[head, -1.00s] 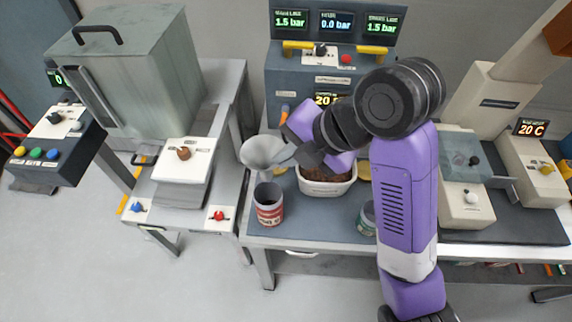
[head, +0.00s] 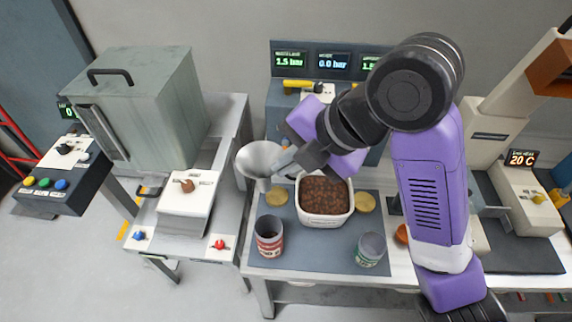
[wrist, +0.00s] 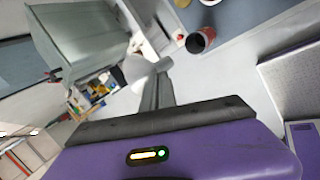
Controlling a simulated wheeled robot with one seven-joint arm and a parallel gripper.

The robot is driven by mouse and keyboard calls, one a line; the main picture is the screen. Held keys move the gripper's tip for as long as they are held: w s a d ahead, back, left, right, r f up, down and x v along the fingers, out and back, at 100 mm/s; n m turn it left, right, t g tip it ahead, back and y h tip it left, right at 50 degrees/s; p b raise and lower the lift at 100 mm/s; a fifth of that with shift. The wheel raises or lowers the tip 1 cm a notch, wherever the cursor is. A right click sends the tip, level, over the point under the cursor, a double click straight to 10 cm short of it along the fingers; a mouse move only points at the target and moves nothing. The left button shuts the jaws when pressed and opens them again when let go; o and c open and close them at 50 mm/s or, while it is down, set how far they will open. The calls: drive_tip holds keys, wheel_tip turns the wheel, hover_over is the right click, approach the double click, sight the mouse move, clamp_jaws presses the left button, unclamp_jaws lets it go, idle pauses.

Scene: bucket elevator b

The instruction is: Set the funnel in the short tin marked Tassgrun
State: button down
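My gripper (head: 286,162) is shut on a grey metal funnel (head: 256,160), its wide mouth up, in the head view. The funnel is held in the air behind and above a tin with a red band (head: 269,238). A second tin with a green band (head: 369,250) stands on the mat to the right. Both tins are upright and open at the top. Their lettering is too small to read, so I cannot tell which says Tassgrun. The wrist view shows the funnel (wrist: 139,70) in my fingers and the red-banded tin (wrist: 201,40) apart from it.
A white tub (head: 326,217) of brown pellets stands between the tins, with yellow discs (head: 364,202) beside it. A gauge console (head: 290,98) stands behind. A grey cabinet (head: 150,110) and a lever box (head: 188,190) are left. The blue-grey mat (head: 315,250) has free room in front.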

drive_tip(key=shift+r, duration=2.6)
